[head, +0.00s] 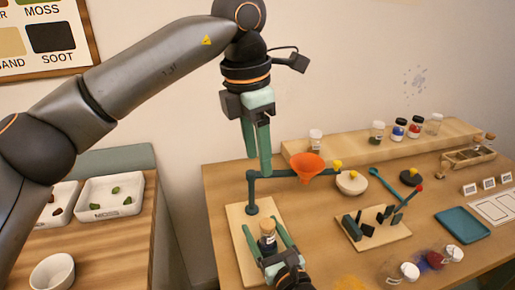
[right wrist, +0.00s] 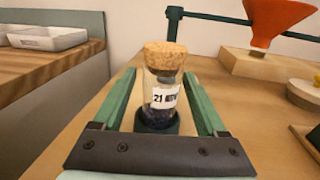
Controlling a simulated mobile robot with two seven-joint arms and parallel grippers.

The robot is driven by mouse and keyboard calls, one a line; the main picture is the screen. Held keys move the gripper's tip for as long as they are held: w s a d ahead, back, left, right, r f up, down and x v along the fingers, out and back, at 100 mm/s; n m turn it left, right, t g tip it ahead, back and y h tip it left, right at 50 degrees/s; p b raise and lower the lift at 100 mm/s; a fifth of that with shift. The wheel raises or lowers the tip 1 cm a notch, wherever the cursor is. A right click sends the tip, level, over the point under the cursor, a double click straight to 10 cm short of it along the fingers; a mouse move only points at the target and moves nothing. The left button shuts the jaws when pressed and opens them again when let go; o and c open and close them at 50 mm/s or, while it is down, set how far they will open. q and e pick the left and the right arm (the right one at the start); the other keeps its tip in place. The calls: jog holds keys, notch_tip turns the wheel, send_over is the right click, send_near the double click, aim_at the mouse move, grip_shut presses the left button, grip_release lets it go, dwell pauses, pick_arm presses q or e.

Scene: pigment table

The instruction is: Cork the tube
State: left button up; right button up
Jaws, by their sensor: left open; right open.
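The glass tube (right wrist: 162,82) stands upright between the fingers of my right gripper (right wrist: 160,105), with dark contents and a white label. A cork (right wrist: 165,56) sits in its mouth. In the head view the tube (head: 268,241) is on the wooden stand base, with the cork (head: 267,227) on top. My right gripper (head: 271,238) is open around it, with gaps on both sides in the wrist view. My left gripper (head: 261,170) is open and empty, pointing down above the stand's arm, left of the orange funnel.
The orange funnel (head: 308,167) hangs on the dark green stand arm (head: 282,173). A wooden rack board (head: 373,228) with dark tools stands to the right. A raised shelf (head: 350,148) with several jars is behind. A blue tray (head: 462,224) lies at right.

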jog(key=v, duration=1.2)
jog(key=shift+p, duration=0.3)
jog(key=shift+d, duration=0.1)
